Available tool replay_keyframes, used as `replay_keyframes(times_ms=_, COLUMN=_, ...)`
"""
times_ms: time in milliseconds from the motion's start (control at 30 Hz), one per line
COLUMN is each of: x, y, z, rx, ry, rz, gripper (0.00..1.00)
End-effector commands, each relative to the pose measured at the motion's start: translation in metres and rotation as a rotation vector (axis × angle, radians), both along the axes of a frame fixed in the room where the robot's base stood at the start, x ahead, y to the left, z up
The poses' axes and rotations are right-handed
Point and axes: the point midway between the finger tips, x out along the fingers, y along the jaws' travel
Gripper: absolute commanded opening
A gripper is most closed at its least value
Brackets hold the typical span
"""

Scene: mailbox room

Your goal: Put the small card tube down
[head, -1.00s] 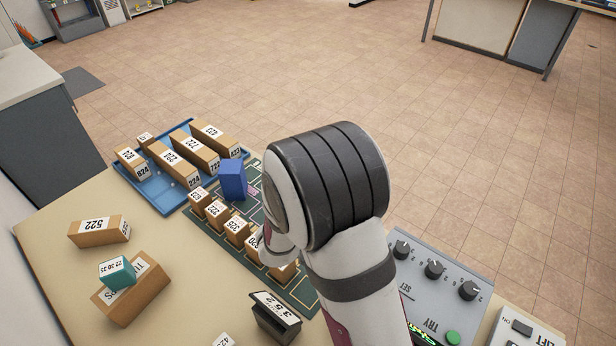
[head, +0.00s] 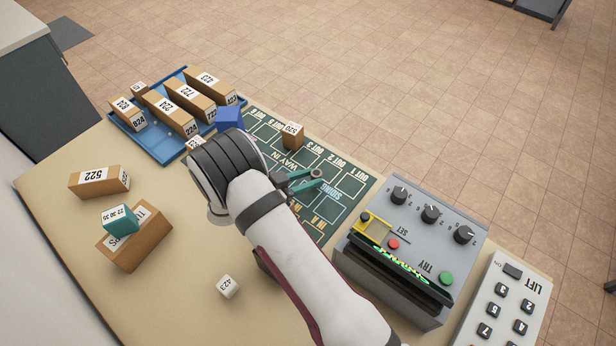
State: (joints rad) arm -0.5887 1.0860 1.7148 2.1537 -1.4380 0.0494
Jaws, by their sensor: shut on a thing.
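My gripper (head: 306,181) shows in the head view as teal jaws over the middle of the dark green mat (head: 345,188). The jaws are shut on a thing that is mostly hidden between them. A small round dark-centred end shows at the jaw tips, and I cannot make out the tube's full shape. I cannot tell whether the held thing touches the mat. My wrist and forearm hide the left part of the mat.
A small brown box (head: 292,136) stands on the mat's far side, with a blue block (head: 229,118) to its left. A blue tray (head: 153,147) holds several boxes. A grey control panel (head: 420,250) and a keypad (head: 505,300) stand right. Mat cells right of the jaws are clear.

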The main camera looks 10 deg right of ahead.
Motion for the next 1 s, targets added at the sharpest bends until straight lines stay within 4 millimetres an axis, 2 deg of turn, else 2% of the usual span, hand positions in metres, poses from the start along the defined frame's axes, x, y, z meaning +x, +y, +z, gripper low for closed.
replay_keyframes(times_ms=533, x=0.000, y=0.000, z=-0.012, rx=0.001, ry=0.000, rz=0.000, gripper=0.00)
replay_keyframes(times_ms=567, x=0.000, y=0.000, z=-0.013, rx=0.002, ry=0.000, rz=0.000, gripper=0.34)
replay_keyframes(times_ms=700, x=-0.001, y=0.000, z=-0.014, rx=0.004, ry=0.002, rz=-0.001, gripper=0.60)
replay_keyframes(times_ms=733, x=-0.001, y=0.000, z=-0.014, rx=0.004, ry=0.002, rz=-0.001, gripper=0.63)
replay_keyframes(times_ms=1000, x=-0.002, y=-0.001, z=-0.014, rx=0.004, ry=0.004, rz=-0.003, gripper=0.63)
